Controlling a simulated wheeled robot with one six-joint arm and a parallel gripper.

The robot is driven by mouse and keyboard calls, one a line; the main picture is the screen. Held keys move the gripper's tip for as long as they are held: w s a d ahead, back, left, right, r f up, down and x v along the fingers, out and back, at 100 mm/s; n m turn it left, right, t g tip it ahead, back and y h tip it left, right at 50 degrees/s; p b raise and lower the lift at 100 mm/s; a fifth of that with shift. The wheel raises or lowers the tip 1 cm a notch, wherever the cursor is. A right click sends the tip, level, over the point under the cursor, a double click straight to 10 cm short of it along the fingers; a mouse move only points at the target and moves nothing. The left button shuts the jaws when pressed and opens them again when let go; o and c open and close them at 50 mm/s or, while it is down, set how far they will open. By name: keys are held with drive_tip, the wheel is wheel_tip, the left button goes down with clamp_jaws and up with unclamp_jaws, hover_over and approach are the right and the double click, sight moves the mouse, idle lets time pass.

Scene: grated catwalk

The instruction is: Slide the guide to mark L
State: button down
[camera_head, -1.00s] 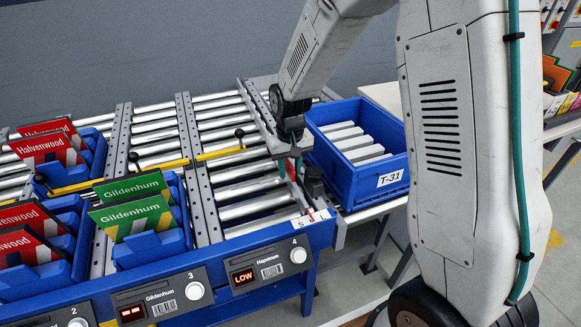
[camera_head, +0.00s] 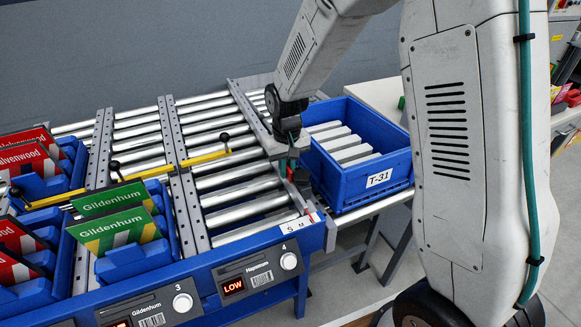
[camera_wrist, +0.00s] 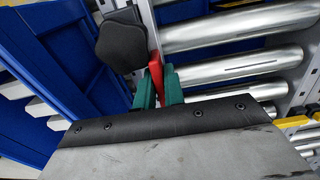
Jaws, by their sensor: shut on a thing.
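The guide is a grey rail (camera_head: 258,120) along the right side of lane 4. Its red tab (camera_wrist: 156,72) and a black knob (camera_wrist: 122,45) show in the wrist view. My gripper (camera_wrist: 158,88) has its green fingers shut on the red tab. In the head view my gripper (camera_head: 291,165) is at the rail's front half, beside the black knob. The white size scale (camera_head: 298,225) on the front edge shows S and M. A red pointer stands right of M, around where L is; L itself is not readable.
A blue tote marked T-31 (camera_head: 378,180) with white bars stands close on the right. Lane 4's rollers (camera_head: 235,187) are bare. Gildenhum card bins (camera_head: 120,225) fill the lane to the left. A yellow bar (camera_head: 185,163) crosses the lanes.

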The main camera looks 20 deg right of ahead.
drive_tip(key=c, duration=1.5)
unclamp_jaws()
drive_tip(key=shift+d, duration=0.2)
drive_tip(key=shift+a, duration=0.1)
drive_tip(key=shift+r, duration=0.35)
wheel_tip(320, 180, up, 7)
drive_tip(key=shift+r, duration=0.1)
